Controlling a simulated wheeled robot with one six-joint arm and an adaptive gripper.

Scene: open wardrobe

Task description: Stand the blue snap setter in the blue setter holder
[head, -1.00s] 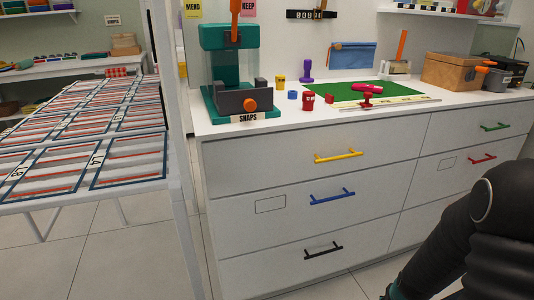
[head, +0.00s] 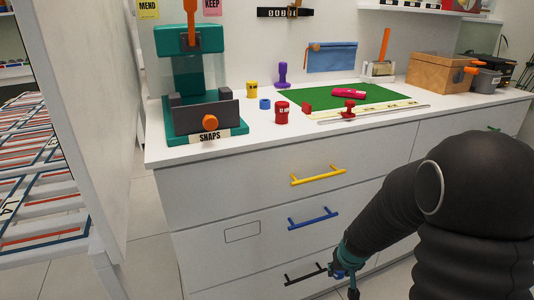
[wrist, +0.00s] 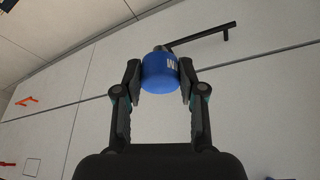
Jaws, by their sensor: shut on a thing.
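The blue snap setter (wrist: 160,73) is a short blue cylinder with white lettering and a grey tip at its far end. My gripper (wrist: 160,82) is shut on it, one finger on each side. In the head view my gripper (head: 343,277) is low in front of the drawers, close to the black handle, with a bit of blue showing between the fingers. A small blue ring-like piece (head: 265,104), which looks like the blue setter holder, stands on the counter between the teal press and the red cylinder. Its opening is too small to make out.
The teal snap press (head: 205,117) stands left of the holder. A yellow cylinder (head: 252,88), a red cylinder (head: 282,113) and a purple stamp-like piece (head: 282,77) stand close around it. A green mat (head: 340,95) lies to the right. Drawer handles stick out below.

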